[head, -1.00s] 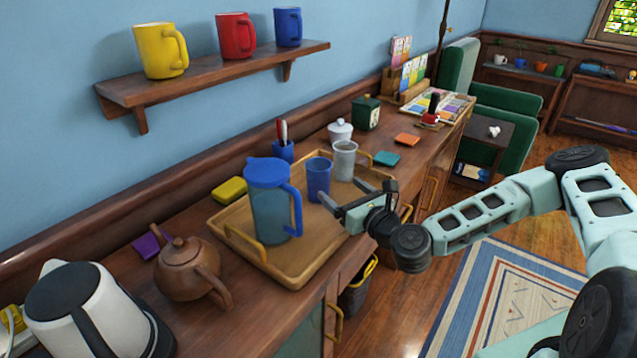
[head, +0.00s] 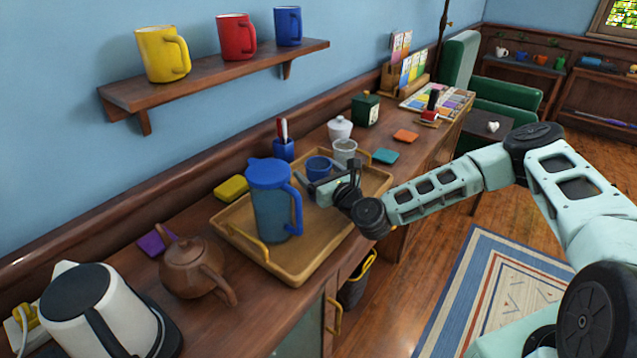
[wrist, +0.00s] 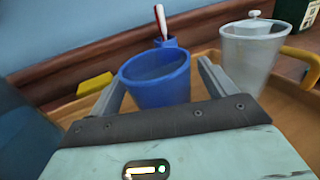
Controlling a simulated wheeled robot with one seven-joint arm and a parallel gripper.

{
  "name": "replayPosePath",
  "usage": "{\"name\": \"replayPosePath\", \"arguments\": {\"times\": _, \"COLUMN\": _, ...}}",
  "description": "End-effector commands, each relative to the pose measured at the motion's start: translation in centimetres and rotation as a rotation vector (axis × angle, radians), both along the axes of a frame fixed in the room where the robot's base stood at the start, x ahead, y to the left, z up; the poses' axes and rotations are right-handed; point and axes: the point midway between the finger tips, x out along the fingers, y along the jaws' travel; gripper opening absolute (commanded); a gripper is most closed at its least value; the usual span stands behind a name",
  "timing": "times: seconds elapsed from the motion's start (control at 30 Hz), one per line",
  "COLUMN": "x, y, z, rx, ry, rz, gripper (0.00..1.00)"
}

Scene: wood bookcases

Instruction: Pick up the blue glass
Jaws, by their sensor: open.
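The blue glass (head: 319,167) stands upright on the wooden tray; in the head view my gripper hides its lower part. In the wrist view the blue glass (wrist: 158,80) is between my two fingers, one on each side. My gripper (head: 321,183) is open, and its fingers (wrist: 158,88) reach around the glass. I cannot tell whether either finger touches it.
A lidded blue pitcher (head: 270,205) stands close to the left of the glass on the tray (head: 300,272). A clear grey glass (head: 345,150) stands close behind it to the right; it also shows in the wrist view (wrist: 248,60). A blue cup with brushes (head: 283,149) is behind the tray.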

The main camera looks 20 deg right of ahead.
Motion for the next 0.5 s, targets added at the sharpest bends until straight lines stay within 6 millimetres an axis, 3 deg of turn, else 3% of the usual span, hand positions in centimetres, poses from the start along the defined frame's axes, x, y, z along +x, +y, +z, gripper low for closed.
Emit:
{"name": "replayPosePath", "arguments": {"times": 0.07, "x": -0.02, "y": -0.02, "z": -0.01, "rx": 0.000, "ry": 0.000, "rz": 0.000, "gripper": 0.80}}
{"name": "replayPosePath", "arguments": {"times": 0.2, "x": -0.03, "y": -0.02, "z": -0.01, "rx": 0.000, "ry": 0.000, "rz": 0.000, "gripper": 0.41}}
{"name": "replayPosePath", "arguments": {"times": 0.27, "x": -0.03, "y": -0.02, "z": -0.01, "rx": 0.000, "ry": 0.000, "rz": 0.000, "gripper": 0.29}}
{"name": "replayPosePath", "arguments": {"times": 0.5, "x": -0.02, "y": -0.03, "z": 0.11, "rx": -0.001, "ry": -0.001, "rz": 0.000, "gripper": 0.29}}
